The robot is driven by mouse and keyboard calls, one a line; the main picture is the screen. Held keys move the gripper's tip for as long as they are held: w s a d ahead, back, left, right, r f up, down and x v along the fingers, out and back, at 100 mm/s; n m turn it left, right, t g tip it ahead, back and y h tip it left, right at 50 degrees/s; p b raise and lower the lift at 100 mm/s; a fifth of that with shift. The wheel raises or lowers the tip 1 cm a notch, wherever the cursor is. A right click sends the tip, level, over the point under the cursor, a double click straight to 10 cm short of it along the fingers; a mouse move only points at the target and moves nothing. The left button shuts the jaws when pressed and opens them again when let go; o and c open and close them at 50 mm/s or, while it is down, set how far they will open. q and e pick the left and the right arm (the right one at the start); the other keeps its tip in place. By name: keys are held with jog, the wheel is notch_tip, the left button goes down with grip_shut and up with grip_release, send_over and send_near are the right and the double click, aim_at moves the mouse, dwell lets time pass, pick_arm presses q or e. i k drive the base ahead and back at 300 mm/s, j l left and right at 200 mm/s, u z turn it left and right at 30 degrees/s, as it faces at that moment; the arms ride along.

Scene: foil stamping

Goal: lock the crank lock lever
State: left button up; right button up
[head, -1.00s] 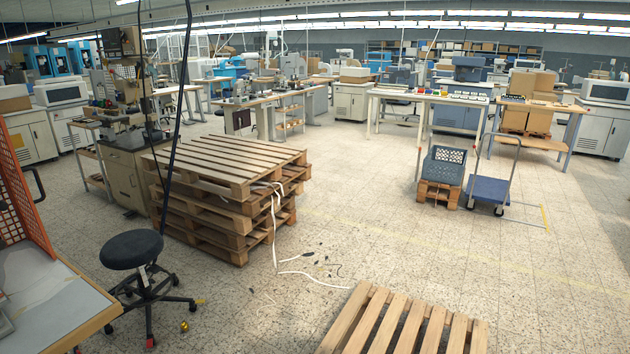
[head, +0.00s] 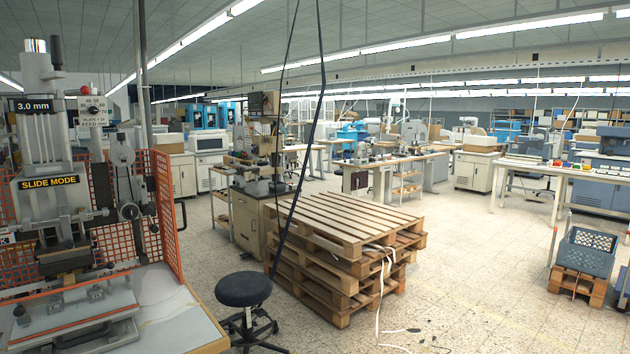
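A foil stamping press (head: 50,150) stands at the left edge of the head view, with a "SLIDE MODE" label and a "3.0 mm" display. On its right side is a crank-like arm (head: 122,165) with a round hub (head: 130,211) below it. A horizontal rod with a knob (head: 103,212) reaches toward that hub. I cannot tell which of these small parts is the crank lock lever, or how it is set. Neither of my grippers is in view.
An orange mesh guard (head: 168,220) stands at the right of the press on its worktable (head: 180,318). A black stool (head: 243,289) is beside the table. Stacked pallets (head: 340,240) stand right of it. Open floor (head: 480,290) lies farther right.

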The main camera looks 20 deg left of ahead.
aim_at(85, 89)
jog(key=u, duration=1.85)
jog(key=i+l, duration=0.2)
jog(key=i, duration=0.25)
jog(key=i+l+u, duration=0.1)
jog(key=i, duration=0.3)
jog(key=i+l, duration=0.3)
jog(key=i, duration=0.15)
jog(key=u, duration=0.05)
